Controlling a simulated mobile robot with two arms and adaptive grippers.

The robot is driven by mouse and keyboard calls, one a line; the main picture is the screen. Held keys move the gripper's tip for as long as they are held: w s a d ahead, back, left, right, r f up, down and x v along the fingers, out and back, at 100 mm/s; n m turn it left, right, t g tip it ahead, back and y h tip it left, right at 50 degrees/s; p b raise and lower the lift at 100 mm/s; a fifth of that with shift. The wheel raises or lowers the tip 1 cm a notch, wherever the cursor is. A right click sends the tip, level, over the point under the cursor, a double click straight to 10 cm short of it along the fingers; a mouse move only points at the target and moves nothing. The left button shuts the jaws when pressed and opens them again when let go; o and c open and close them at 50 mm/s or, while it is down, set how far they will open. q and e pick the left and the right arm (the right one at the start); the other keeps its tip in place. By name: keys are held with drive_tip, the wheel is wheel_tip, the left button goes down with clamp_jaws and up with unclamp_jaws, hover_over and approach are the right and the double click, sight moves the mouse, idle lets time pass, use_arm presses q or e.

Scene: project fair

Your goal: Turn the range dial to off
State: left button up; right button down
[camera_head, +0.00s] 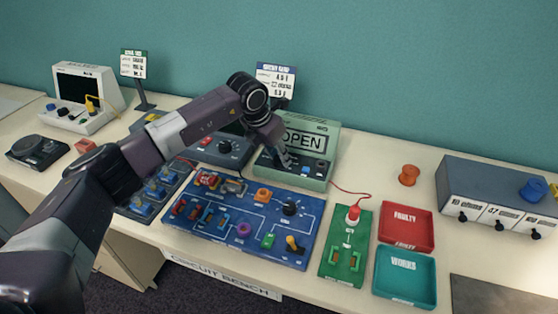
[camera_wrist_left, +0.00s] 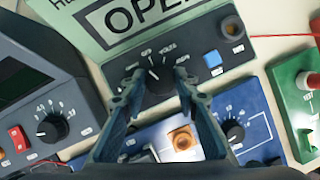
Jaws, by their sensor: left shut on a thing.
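The green meter (camera_head: 330,146) stands at the back of the bench, and its screen reads OPEN. It also shows in the left wrist view (camera_wrist_left: 72,22). Its black range dial (camera_wrist_left: 160,88) sits on the dark front panel, with a white mark tilted up and to the left; the small labels around it are too blurred to read surely. My left gripper (camera_head: 284,161) reaches down to this panel and hides the dial in the head view. In the left wrist view its two fingers (camera_wrist_left: 158,80) are on either side of the dial, shut on it. My right gripper is out of view.
A grey-blue box with a knob (camera_wrist_left: 52,126) stands close left of the meter. The blue circuit board (camera_head: 262,218) lies in front. To the right are a green test board (camera_head: 345,243), a red tray (camera_head: 433,230) and a teal tray (camera_head: 433,277).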

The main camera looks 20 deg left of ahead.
use_arm(q)
drive_tip(key=shift+w+a+m+h+b, duration=0.1)
drive_tip(key=shift+m+h+b, duration=0.4)
drive_tip(key=shift+m+b, duration=0.45)
drive_tip(key=shift+r+m+g+h+b, duration=0.1)
drive_tip(key=shift+m+g+h+b, duration=0.25)
drive_tip(key=shift+m, duration=0.8)
drive_tip(key=o, duration=1.1)
drive_tip(key=v, duration=1.2)
drive_tip(key=shift+w+r, duration=0.1)
